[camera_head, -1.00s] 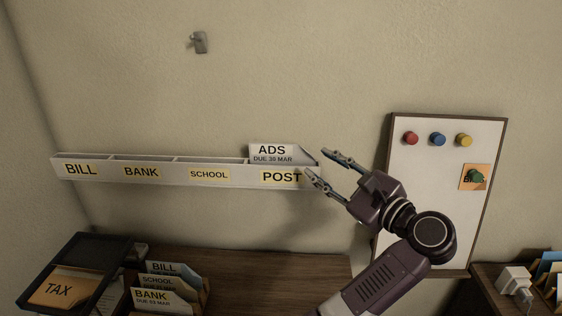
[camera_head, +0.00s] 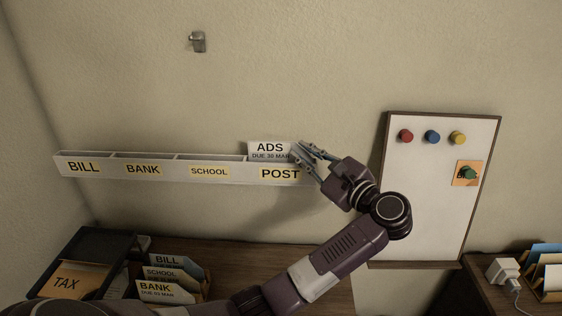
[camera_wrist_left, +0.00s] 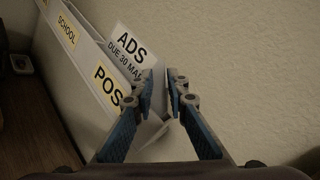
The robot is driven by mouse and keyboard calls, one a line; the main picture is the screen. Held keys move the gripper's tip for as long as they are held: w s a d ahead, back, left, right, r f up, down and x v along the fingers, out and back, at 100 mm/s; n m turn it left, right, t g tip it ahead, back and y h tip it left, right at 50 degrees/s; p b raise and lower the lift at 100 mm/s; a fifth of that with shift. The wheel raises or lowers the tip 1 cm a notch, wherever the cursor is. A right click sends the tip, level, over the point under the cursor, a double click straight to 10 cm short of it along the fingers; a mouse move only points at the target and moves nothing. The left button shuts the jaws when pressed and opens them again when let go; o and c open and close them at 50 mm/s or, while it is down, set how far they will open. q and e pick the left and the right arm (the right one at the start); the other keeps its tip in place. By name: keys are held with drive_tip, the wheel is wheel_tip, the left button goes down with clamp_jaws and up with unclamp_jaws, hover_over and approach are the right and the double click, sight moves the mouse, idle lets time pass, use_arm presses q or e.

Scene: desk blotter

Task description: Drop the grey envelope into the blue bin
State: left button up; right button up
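A pale grey envelope (camera_head: 267,149) marked ADS, DUE 30 MAR stands in the POST slot at the right end of the wall rack (camera_head: 228,174). It also shows in the left wrist view (camera_wrist_left: 127,52). My left gripper (camera_head: 302,150) is at the envelope's right edge, its fingers apart with a narrow gap. In the left wrist view my left gripper (camera_wrist_left: 161,86) has the envelope's edge beside and partly behind its left finger; I cannot tell whether they touch. No blue bin shows in any view. My right gripper is not in view.
A whiteboard (camera_head: 428,205) with several magnets hangs to the right. Below, a black tray (camera_head: 85,248) holds a TAX envelope (camera_head: 72,281), beside a sorter with BILL, SCHOOL and BANK cards (camera_head: 156,291). A metal hook (camera_head: 197,41) is on the wall above.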

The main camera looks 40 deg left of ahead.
use_arm(q)
clamp_jaws()
wheel_tip(320, 180, up, 20)
drive_tip(key=b, duration=0.5)
idle(0.4)
